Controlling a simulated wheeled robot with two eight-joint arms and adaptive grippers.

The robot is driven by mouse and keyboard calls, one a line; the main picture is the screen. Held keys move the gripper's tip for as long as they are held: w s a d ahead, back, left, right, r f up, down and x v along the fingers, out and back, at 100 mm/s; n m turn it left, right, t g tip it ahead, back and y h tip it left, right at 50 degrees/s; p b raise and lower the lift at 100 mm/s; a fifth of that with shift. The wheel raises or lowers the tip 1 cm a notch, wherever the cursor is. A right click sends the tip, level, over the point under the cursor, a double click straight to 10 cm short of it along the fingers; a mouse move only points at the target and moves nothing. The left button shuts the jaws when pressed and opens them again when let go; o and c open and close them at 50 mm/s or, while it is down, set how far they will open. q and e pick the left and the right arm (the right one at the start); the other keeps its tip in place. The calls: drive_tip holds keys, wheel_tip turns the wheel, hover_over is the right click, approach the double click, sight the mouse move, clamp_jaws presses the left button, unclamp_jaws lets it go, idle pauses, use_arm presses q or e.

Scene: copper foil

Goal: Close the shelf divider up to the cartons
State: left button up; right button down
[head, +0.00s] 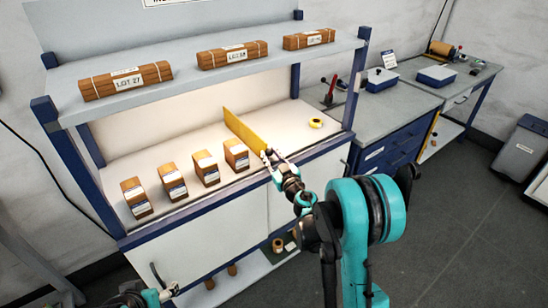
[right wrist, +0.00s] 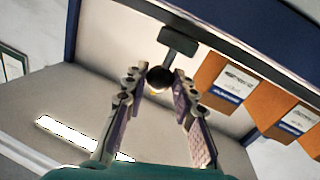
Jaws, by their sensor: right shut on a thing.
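The yellow shelf divider (head: 243,130) stands upright on the lit bench shelf, running front to back. Several brown cartons (head: 206,169) with white labels stand in a spaced row to its left. The nearest carton (head: 237,155) has a small gap to the divider. My right gripper (head: 269,156) is at the divider's front end. In the right wrist view its fingers (right wrist: 160,92) are shut on a dark round knob (right wrist: 160,78), below a grey block (right wrist: 180,40). Two cartons (right wrist: 225,88) show there at right. My left gripper (head: 166,292) is low at left, its jaws unclear.
A yellow tape roll (head: 316,123) lies right of the divider. Wrapped bundles (head: 232,55) lie on the upper shelf (head: 190,70). A blue post (head: 354,88) stands at the shelf's right end. A side bench (head: 390,108) with trays is at right.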

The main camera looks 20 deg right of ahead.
drive_tip(key=shift+s+a, duration=0.25)
drive_tip(key=shift+a, duration=0.5)
drive_tip(key=shift+s+a, duration=0.3)
drive_tip(key=shift+a, duration=0.4)
drive_tip(key=shift+s+a, duration=0.25)
drive_tip(key=shift+a, duration=0.5)
drive_tip(key=c, duration=1.2)
unclamp_jaws()
drive_tip(key=s, duration=0.4)
drive_tip(key=s+d, duration=0.1)
drive_tip(key=s, duration=0.7)
drive_tip(key=shift+d, duration=0.4)
